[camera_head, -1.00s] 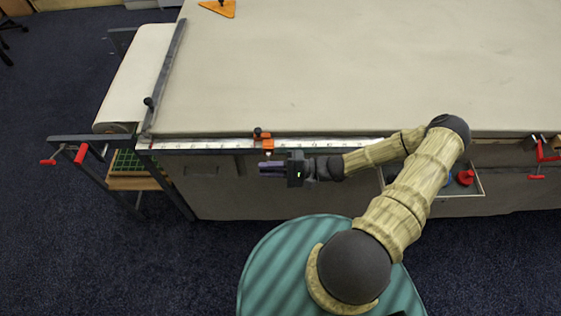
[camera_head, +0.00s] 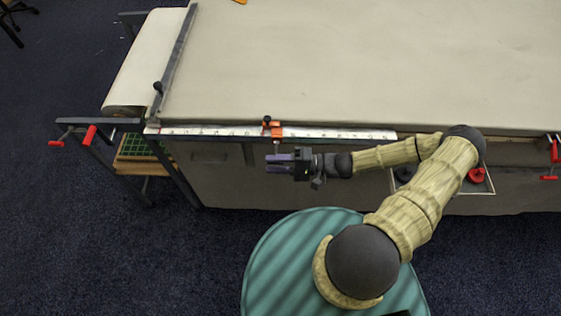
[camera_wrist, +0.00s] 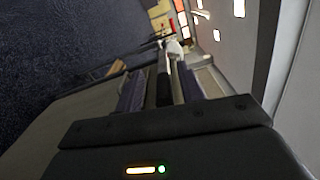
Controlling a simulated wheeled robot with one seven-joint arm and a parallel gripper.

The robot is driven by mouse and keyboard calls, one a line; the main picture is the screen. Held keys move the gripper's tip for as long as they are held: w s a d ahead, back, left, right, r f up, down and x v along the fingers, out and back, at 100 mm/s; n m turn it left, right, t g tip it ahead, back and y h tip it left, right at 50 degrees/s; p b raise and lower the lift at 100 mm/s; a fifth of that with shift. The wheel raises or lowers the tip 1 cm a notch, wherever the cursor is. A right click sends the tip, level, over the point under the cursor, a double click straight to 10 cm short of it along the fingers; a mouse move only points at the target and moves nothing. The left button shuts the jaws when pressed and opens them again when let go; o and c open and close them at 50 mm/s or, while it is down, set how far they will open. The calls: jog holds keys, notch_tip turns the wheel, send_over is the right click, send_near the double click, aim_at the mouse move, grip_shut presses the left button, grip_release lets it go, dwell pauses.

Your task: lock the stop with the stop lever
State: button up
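The stop (camera_head: 276,131) is a small orange block clamped on the white measuring rail along the table's front edge, with a black knob (camera_head: 267,120) on top. A short pale stem, perhaps the stop lever (camera_head: 277,146), hangs below it. My gripper (camera_head: 268,162) is just in front of the table edge, below the stop in the picture, pointing left. Its two purple fingers are apart with a gap between them, and nothing is clearly held. In the wrist view the fingers (camera_wrist: 162,85) show on both sides of a dark gap; a white shape beyond them is unclear.
The white rail (camera_head: 345,134) runs along the table front. Red-handled clamps (camera_head: 90,135) stick out at the left. An open drawer (camera_head: 470,191) with a red item is at right.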

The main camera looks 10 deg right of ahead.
jog(key=shift+w+d, duration=0.15)
jog(key=shift+w, duration=0.05)
jog(key=shift+d, duration=0.3)
jog(key=s+d+b, duration=0.2)
jog(key=d, duration=0.6)
jog(key=s+d+b, duration=0.1)
jog(key=d+b, duration=0.1)
jog(key=d, duration=0.6)
jog(key=shift+s+d, duration=0.2)
jog(key=shift+s, duration=0.15)
